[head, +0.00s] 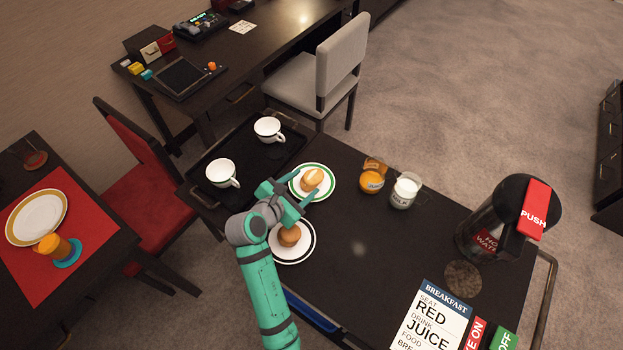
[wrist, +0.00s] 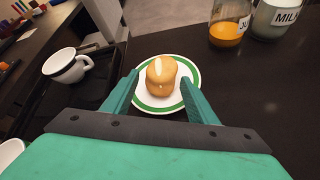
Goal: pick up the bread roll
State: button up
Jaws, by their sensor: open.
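A golden-brown bread roll (head: 312,178) with a pale streak on top sits on a white plate with a green rim (head: 331,190). In the wrist view the roll (wrist: 161,75) shows beyond and between my fingertips, on its plate (wrist: 194,73). My gripper (head: 296,190) is open and empty, at the near side of the green-rimmed plate. Its two fingers lie left and right of the roll in the wrist view (wrist: 160,84). Whether they touch the plate or how high they are above it, I cannot tell.
A second brown bun (head: 289,236) lies on a dark-rimmed plate (head: 296,257) partly under my arm. Two white cups (head: 221,173) (head: 268,129) stand on a black tray (head: 243,148) at left. A juice jar (head: 372,178) and milk jar (head: 405,191) stand right of the roll.

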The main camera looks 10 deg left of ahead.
aim_at(307, 183)
jog(key=shift+x, duration=1.95)
jog(key=shift+s+f, duration=0.1)
jog(key=shift+s, duration=0.05)
jog(key=c, duration=0.8)
